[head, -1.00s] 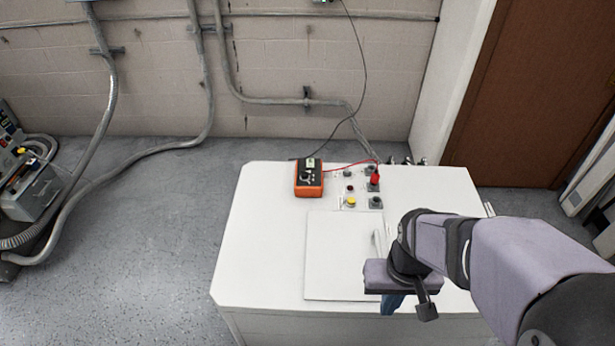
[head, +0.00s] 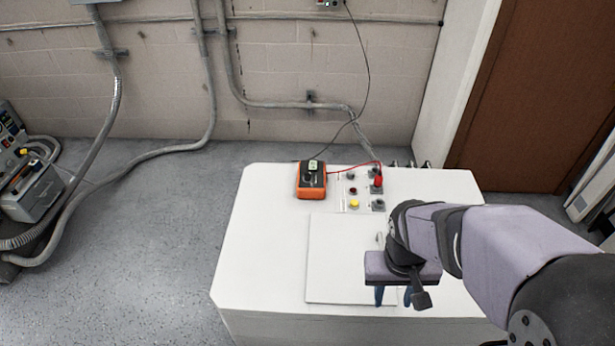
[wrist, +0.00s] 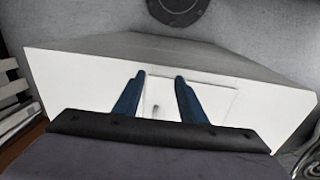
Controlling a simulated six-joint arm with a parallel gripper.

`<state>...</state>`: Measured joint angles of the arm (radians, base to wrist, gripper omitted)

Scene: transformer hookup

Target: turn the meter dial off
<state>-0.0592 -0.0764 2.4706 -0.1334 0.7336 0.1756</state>
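The orange and black meter (head: 311,181) stands at the back of the white cabinet top (head: 255,240) in the head view. Its dial is too small to read there. A red lead runs from it to a red plug (head: 378,181), and a black lead rises up the wall. My gripper (head: 393,299) is over the front right of the cabinet, well in front of the meter and to its right. In the wrist view its two blue fingers (wrist: 158,88) stand apart with nothing between them. The meter does not show in the wrist view.
A panel door (head: 340,255) with a handle lies in the cabinet top under my arm. Several buttons and sockets, among them a yellow button (head: 354,204), sit right of the meter. Conduits run along the wall behind. The cabinet's left part is clear.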

